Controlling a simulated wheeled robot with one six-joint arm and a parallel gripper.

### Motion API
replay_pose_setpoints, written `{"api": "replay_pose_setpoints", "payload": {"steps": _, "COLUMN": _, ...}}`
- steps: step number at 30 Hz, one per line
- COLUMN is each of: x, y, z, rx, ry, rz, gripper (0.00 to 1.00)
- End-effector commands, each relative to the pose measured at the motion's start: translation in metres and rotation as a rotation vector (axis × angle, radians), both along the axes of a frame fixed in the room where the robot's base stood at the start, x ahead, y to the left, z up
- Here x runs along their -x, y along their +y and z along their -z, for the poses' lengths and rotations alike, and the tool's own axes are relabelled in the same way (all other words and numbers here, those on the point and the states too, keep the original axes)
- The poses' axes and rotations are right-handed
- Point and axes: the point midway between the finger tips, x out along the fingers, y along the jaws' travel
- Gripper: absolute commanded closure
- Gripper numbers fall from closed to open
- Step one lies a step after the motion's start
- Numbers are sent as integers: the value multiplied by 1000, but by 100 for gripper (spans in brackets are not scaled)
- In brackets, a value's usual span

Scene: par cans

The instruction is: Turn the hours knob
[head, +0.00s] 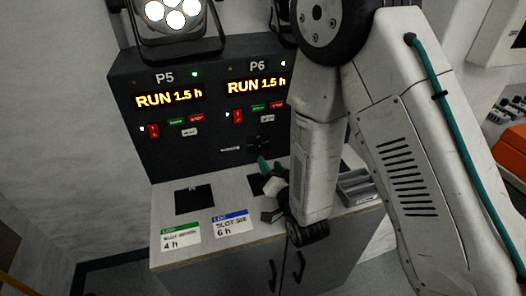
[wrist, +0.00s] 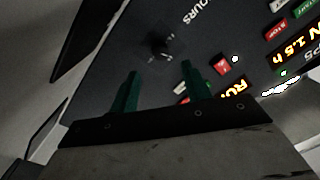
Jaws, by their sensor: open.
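The hours knob (wrist: 160,46) is a small dark knob on the black control panel, beside white lettering whose readable part is "OURS". In the head view a dark knob (head: 260,143) shows low on the panel under P6, close to my arm. My gripper (wrist: 159,70) has two green fingers spread apart with nothing between them. The knob appears just beyond the fingertips, roughly in line with the gap, and looks apart from them. In the head view my gripper (head: 270,163) is in front of the lower panel, partly hidden by my arm.
Displays P5 (head: 169,98) and P6 (head: 256,86) both read "RUN 1.5 h", with red, green and white buttons below. Cards reading 4 h (head: 181,235) and 6 h (head: 230,223) lie on the counter (head: 163,208). A lit lamp (head: 173,14) stands above P5.

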Motion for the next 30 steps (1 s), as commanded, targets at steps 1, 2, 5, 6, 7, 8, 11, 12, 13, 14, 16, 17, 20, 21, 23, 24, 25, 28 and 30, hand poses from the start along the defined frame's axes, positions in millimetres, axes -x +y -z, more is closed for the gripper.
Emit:
{"api": "replay_pose_setpoints", "payload": {"steps": 1, "x": -5, "y": 2, "z": 0, "rx": -2, "ry": -2, "rz": 0, "gripper": 52}}
{"api": "replay_pose_setpoints", "payload": {"steps": 2, "x": -9, "y": 3, "z": 0, "rx": -2, "ry": -3, "rz": 1, "gripper": 52}}
{"api": "replay_pose_setpoints", "payload": {"steps": 5, "x": -25, "y": 9, "z": -1, "rx": -2, "ry": -4, "rz": 1, "gripper": 52}}
{"api": "replay_pose_setpoints", "payload": {"steps": 6, "x": -32, "y": 11, "z": -1, "rx": -2, "ry": -3, "rz": 1, "gripper": 52}}
{"api": "replay_pose_setpoints", "payload": {"steps": 7, "x": -36, "y": 12, "z": -1, "rx": -2, "ry": -3, "rz": 1, "gripper": 52}}
{"api": "replay_pose_setpoints", "payload": {"steps": 8, "x": -41, "y": 14, "z": -1, "rx": -2, "ry": -3, "rz": 1, "gripper": 52}}
{"api": "replay_pose_setpoints", "payload": {"steps": 11, "x": -54, "y": 19, "z": -1, "rx": -2, "ry": -3, "rz": 1, "gripper": 52}}
{"api": "replay_pose_setpoints", "payload": {"steps": 12, "x": -58, "y": 20, "z": -1, "rx": -1, "ry": -2, "rz": 2, "gripper": 52}}
{"api": "replay_pose_setpoints", "payload": {"steps": 13, "x": -61, "y": 21, "z": -1, "rx": -1, "ry": -2, "rz": 1, "gripper": 52}}
{"api": "replay_pose_setpoints", "payload": {"steps": 14, "x": -63, "y": 22, "z": -1, "rx": -1, "ry": -2, "rz": 1, "gripper": 52}}
{"api": "replay_pose_setpoints", "payload": {"steps": 16, "x": -66, "y": 23, "z": -1, "rx": -1, "ry": -2, "rz": 1, "gripper": 52}}
{"api": "replay_pose_setpoints", "payload": {"steps": 17, "x": -67, "y": 24, "z": -1, "rx": 0, "ry": -1, "rz": 1, "gripper": 52}}
{"api": "replay_pose_setpoints", "payload": {"steps": 20, "x": -69, "y": 24, "z": -1, "rx": 1, "ry": -1, "rz": 1, "gripper": 52}}
{"api": "replay_pose_setpoints", "payload": {"steps": 21, "x": -69, "y": 24, "z": -1, "rx": 1, "ry": 0, "rz": 0, "gripper": 52}}
{"api": "replay_pose_setpoints", "payload": {"steps": 23, "x": -68, "y": 24, "z": -1, "rx": 1, "ry": 0, "rz": 0, "gripper": 52}}
{"api": "replay_pose_setpoints", "payload": {"steps": 24, "x": -68, "y": 24, "z": -1, "rx": 1, "ry": 0, "rz": 0, "gripper": 52}}
{"api": "replay_pose_setpoints", "payload": {"steps": 25, "x": -69, "y": 24, "z": -1, "rx": 1, "ry": 0, "rz": 0, "gripper": 55}}
{"api": "replay_pose_setpoints", "payload": {"steps": 28, "x": -68, "y": 24, "z": -1, "rx": 1, "ry": 0, "rz": 0, "gripper": 83}}
{"api": "replay_pose_setpoints", "payload": {"steps": 30, "x": -68, "y": 24, "z": -1, "rx": 1, "ry": 0, "rz": 0, "gripper": 97}}
